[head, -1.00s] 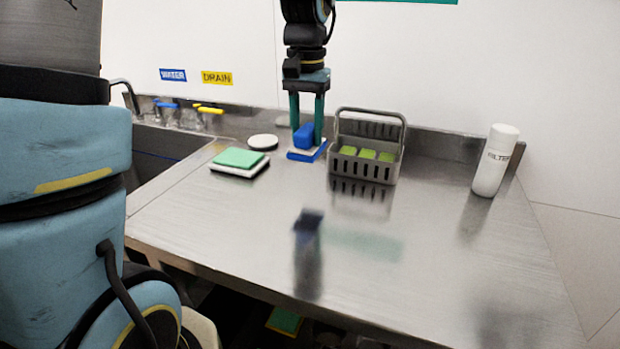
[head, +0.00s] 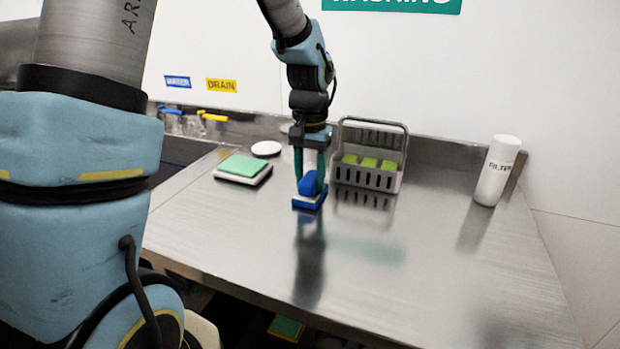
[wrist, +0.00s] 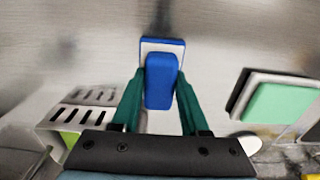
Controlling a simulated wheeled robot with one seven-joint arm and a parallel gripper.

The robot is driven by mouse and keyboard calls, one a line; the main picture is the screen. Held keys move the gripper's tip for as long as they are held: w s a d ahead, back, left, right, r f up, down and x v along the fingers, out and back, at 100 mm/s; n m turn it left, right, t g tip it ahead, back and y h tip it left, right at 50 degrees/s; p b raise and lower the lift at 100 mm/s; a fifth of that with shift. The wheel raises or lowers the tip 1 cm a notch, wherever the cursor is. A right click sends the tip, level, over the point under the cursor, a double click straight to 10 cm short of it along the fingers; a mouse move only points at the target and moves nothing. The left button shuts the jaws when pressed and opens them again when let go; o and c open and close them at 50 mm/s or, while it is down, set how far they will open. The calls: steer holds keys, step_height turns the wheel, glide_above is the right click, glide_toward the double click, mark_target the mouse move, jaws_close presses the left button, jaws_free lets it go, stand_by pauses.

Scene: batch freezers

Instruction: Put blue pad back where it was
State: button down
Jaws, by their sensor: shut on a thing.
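The blue pad (head: 309,202) is a flat blue and white slab with a raised blue block (head: 308,184) on top. My gripper (head: 311,178) points down, its green fingers shut on the raised block. In the wrist view the block (wrist: 162,82) sits between the fingertips, with the pad (wrist: 176,46) beyond it. The pad is low over the steel counter, its dark reflection close below. I cannot tell whether it touches. It is in front and left of the grey basket, right of the green pad.
A grey basket (head: 368,178) with green blocks inside stands close on the right. The green pad (head: 243,166) on a white slab and a white disc (head: 266,149) lie left. A white filter cylinder (head: 496,172) stands far right. The front of the counter (head: 420,270) is clear.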

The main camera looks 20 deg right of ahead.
mark_target(310, 177)
steer(key=shift+c, duration=2.1)
jaws_free()
steer(key=shift+f, duration=0.1)
step_height(310, 177, up, 12)
steer(key=b, duration=0.1)
steer(key=s+a+f+n, duration=0.1)
steer(key=a+f, duration=0.3)
steer(key=a, duration=0.4)
steer(key=s+a+f+n+t, duration=0.1)
steer(key=s+a+f+n, duration=0.1)
steer(key=a, duration=0.7)
steer(key=s+a+f+n, duration=0.1)
steer(key=a+f+n, duration=0.2)
steer(key=a, duration=0.6)
steer(key=shift+s+f+n+t, duration=0.2)
steer(key=shift+f+n+t, duration=0.15)
steer(key=shift+f, duration=1.05)
